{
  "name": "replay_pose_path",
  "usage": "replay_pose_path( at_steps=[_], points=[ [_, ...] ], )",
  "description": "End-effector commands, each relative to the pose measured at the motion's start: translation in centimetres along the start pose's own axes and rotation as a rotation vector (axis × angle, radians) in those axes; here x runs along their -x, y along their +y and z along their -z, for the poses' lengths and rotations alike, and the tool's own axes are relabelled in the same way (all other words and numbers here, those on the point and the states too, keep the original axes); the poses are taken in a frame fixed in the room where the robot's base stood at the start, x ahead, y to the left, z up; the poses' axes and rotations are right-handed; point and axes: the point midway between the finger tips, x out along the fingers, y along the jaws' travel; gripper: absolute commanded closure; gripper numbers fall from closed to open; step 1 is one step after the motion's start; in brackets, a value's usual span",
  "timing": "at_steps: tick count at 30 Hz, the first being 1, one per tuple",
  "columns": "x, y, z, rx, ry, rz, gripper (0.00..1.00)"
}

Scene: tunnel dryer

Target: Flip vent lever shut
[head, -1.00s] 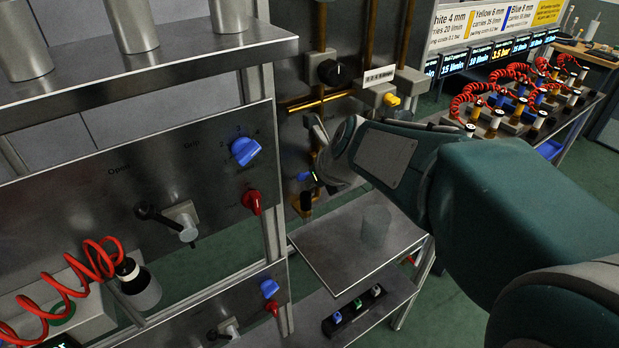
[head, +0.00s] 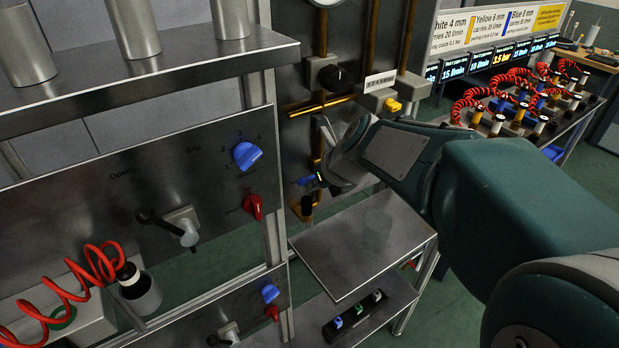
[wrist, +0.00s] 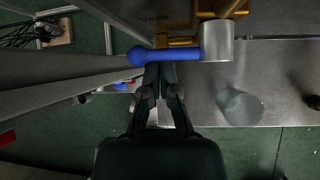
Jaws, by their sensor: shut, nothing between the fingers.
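The vent lever is most likely the blue round-ended lever (wrist: 170,54) on a grey metal hub (wrist: 217,41), with brass pipework beside it. In the wrist view it lies level, pointing left. A small part of it shows in the head view (head: 305,180), at the panel's lower edge. My gripper (wrist: 160,68) is shut and empty, its fingertips right at the lever near its ball end. The lever overlaps the tips, and I cannot tell whether they touch. In the head view my wrist hides most of the fingers.
A yellow knob (head: 393,105) and black knob (head: 331,76) sit on the panel above. A panel with a red lever (head: 253,206) stands left. Green floor shows below.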

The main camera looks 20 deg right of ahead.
Motion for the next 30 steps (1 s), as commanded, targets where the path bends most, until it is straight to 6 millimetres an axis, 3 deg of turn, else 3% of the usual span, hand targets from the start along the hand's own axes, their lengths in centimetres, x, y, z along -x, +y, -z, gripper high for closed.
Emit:
replay_pose_path(
  at_steps=[17,30],
  points=[
    [0.6,-0.1,-0.5,-0.109,0.0,-0.141,1.0],
    [1.9,-0.7,-1.4,-0.342,-0.001,-0.451,1.0]
  ],
)
